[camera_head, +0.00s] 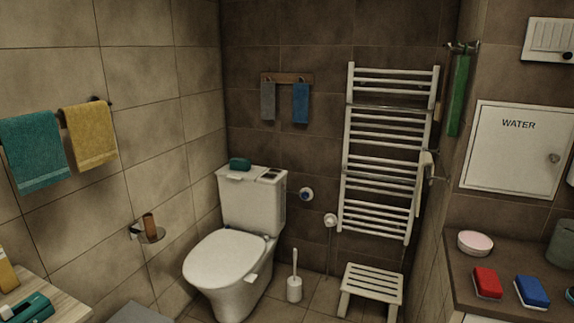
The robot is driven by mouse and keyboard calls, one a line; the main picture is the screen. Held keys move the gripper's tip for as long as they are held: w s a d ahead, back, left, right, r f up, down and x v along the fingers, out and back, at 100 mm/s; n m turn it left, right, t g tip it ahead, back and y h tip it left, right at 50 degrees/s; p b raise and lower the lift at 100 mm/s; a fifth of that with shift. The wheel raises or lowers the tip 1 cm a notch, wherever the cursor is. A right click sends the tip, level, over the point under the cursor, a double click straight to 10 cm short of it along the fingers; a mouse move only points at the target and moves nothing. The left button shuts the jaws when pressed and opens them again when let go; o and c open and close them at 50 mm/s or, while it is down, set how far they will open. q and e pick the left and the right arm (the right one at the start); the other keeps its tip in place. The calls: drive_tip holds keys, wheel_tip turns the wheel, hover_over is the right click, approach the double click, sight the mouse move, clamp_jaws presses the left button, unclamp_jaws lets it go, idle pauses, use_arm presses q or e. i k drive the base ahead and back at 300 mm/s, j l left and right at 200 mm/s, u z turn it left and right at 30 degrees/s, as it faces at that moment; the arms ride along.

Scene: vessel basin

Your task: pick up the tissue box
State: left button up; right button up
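No thing in view can be named the tissue box with certainty. A teal box-like object (28,309) with a pale patch lies on the wooden counter at the bottom left, cut by the frame edge. A smaller, rounded dark teal object (240,164) sits on top of the toilet cistern. Neither of my grippers shows in the head view, and nothing is seen touching either teal object.
The white toilet (228,259) stands in the far corner, with a toilet brush (294,287) and white step stool (371,288) to its right. A dark counter (452,236) at right holds red and blue sponges and a pink dish. Some floor shows between.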

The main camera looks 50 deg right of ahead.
sight(242, 164)
drive_tip(key=z, duration=1.45)
drive_tip(key=i+j+z, duration=0.15)
drive_tip(key=i, duration=0.65)
